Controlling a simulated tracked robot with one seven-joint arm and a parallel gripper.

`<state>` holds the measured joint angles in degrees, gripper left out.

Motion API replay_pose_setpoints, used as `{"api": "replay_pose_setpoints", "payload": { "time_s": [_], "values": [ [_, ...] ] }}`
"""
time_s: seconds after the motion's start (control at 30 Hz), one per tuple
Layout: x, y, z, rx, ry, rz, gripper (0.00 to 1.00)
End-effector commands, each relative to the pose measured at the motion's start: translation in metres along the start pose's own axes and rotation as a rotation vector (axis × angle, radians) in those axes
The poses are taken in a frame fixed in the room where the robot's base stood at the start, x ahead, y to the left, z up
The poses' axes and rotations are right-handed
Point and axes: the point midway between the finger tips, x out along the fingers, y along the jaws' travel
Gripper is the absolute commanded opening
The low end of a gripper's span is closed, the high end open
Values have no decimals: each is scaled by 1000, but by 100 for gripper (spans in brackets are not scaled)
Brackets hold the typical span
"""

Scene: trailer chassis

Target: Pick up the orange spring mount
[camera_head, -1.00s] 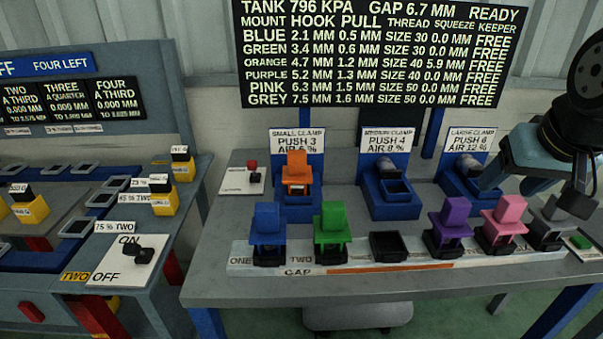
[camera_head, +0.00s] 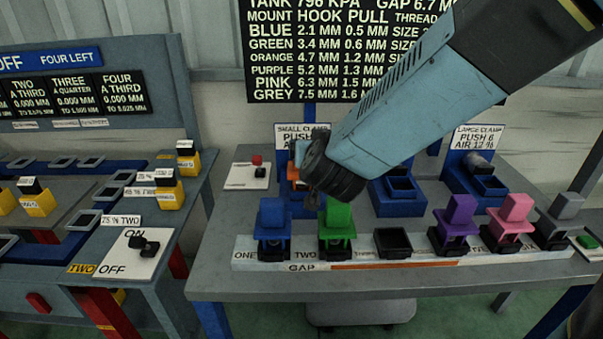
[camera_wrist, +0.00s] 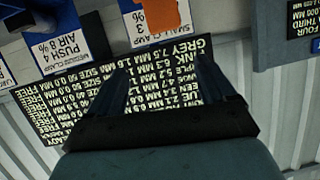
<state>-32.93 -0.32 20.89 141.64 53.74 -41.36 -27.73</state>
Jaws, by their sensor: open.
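The orange spring mount (camera_head: 292,174) stands in the small clamp at the back left of the bench. In the head view my dark wrist and blue arm cover most of it, leaving a thin orange strip. In the wrist view the orange mount (camera_wrist: 160,13) shows at the top edge, partly cut off, beyond the fingertips. My gripper (camera_wrist: 166,68) is open, with nothing seen between its two dark fingers. In the head view its fingers are not clearly seen; the wrist hangs over the small clamp, and I cannot tell whether it touches the mount.
Blue (camera_head: 272,222), green (camera_head: 337,220), purple (camera_head: 457,216), pink (camera_head: 513,212) and grey (camera_head: 563,208) mounts stand in a front row. An empty black socket (camera_head: 393,242) sits between green and purple. The medium clamp (camera_head: 398,190) and large clamp (camera_head: 482,176) stand to the right.

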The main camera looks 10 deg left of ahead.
Motion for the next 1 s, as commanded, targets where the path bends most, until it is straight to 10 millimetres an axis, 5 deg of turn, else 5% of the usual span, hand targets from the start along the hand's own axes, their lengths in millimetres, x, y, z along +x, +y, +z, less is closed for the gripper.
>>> {"api": "replay_pose_setpoints", "payload": {
  "time_s": [0.37,0.8,1.0],
  "values": [
    [6,-22,28,-49,50,92,83],
    [74,-15,24,-48,51,93,83],
    [85,-14,24,-49,51,92,83]
  ]
}}
